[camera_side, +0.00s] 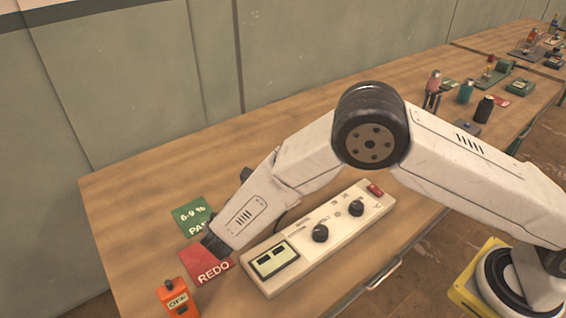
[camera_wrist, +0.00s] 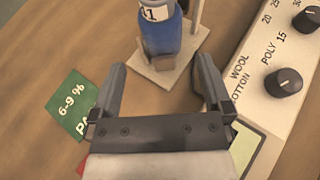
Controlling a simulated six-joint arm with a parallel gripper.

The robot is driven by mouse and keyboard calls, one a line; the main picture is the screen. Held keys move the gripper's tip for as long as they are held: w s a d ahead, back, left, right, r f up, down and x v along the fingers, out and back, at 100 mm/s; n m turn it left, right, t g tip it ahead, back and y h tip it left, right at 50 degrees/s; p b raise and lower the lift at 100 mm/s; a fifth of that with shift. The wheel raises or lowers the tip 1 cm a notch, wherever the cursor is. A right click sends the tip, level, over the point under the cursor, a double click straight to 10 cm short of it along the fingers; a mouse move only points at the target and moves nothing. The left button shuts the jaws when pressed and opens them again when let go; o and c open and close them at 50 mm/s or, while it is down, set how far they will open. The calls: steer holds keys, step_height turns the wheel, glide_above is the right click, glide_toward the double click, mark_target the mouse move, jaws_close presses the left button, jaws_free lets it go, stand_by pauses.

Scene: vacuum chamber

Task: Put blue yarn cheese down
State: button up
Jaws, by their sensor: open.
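The blue yarn cheese (camera_wrist: 162,32), with a white label band reading "31" in part, shows at the top middle of the wrist view. It appears to stand on or beside a small pale plate (camera_wrist: 146,73) with an upright post; I cannot tell which. My gripper (camera_wrist: 161,66) is open, its two fingers spread on the near side of the blue body with a gap between them. Neither finger visibly touches it. In the side view my gripper (camera_side: 213,244) is low over the red REDO card (camera_side: 210,271), and the arm hides the yarn cheese.
A long pale meter (camera_side: 318,240) with black knobs and a small display lies right of my gripper. A green "6-9 %" card (camera_side: 190,214) lies behind the red one. An orange device marked OFF (camera_side: 176,297) stands at the front left. Bare wood lies to the left.

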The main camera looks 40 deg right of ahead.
steer(key=shift+s+a+r, duration=0.25)
steer(key=shift+s+a, duration=0.1)
steer(key=shift+a, duration=0.1)
steer(key=shift+d, duration=0.15)
steer(key=s+d+r+m+g+y, duration=0.3)
steer(key=s+d+m, duration=0.6)
steer(key=m, duration=0.3)
steer(key=s+d+r+m+g+y, duration=0.2)
steer(key=s+d+r+m+y, duration=0.3)
steer(key=s+d+m, duration=0.5)
steer(key=s+m+y, duration=0.1)
steer(key=m+y, duration=0.1)
steer(key=m, duration=0.1)
steer(key=shift+d+r+m+g+y, duration=0.2)
steer(key=shift+d+m+g+y, duration=0.1)
steer(key=shift+g+y, duration=0.1)
